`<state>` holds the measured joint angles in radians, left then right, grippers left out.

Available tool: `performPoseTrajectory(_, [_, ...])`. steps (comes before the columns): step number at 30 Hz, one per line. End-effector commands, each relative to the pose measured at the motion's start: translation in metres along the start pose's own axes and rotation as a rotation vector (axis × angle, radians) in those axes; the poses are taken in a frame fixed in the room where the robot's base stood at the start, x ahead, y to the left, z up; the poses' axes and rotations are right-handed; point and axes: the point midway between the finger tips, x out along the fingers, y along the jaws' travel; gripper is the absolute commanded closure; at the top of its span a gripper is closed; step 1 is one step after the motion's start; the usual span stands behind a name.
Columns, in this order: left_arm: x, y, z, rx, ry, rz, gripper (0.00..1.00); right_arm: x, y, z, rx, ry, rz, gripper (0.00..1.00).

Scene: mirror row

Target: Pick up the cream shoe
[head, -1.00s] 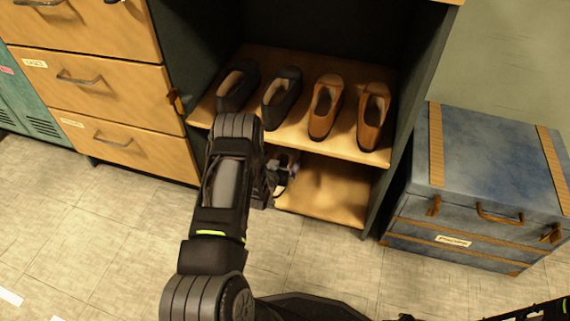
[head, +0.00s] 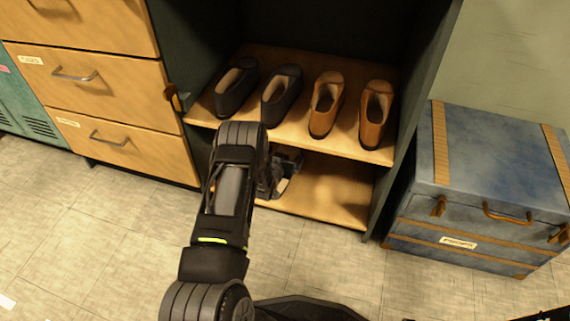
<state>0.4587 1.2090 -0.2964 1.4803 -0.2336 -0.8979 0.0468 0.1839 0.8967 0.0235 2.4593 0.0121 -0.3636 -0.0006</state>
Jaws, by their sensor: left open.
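My left gripper (head: 287,170) is open at the left part of the lower shelf (head: 325,190), under the upper shelf. Its fingers are small and dark here, and my arm covers much of that area. A small pale patch (head: 283,186) shows right at the fingers; it may be part of the cream shoe, but I cannot tell for sure. No cream shoe shows clearly elsewhere. My right gripper is not in view.
A black pair (head: 281,96) and a brown pair (head: 375,113) of shoes stand on the upper shelf (head: 300,135), close above my left gripper. A wooden drawer unit (head: 130,115) is at left, a blue trunk (head: 480,170) at right. The lower shelf's right part is bare.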

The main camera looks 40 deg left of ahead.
Motion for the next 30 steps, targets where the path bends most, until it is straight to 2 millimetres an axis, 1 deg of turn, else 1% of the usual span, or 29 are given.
performPoseTrajectory(10, [-0.0002, 0.0001, 0.0003, 0.000, 0.000, 0.000, 0.01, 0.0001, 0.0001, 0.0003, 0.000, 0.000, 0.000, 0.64])
performPoseTrajectory(30, [-0.0003, 0.0000, 0.0004, 0.000, 0.000, 0.000, 0.56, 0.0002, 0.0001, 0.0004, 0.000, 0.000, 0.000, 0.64])
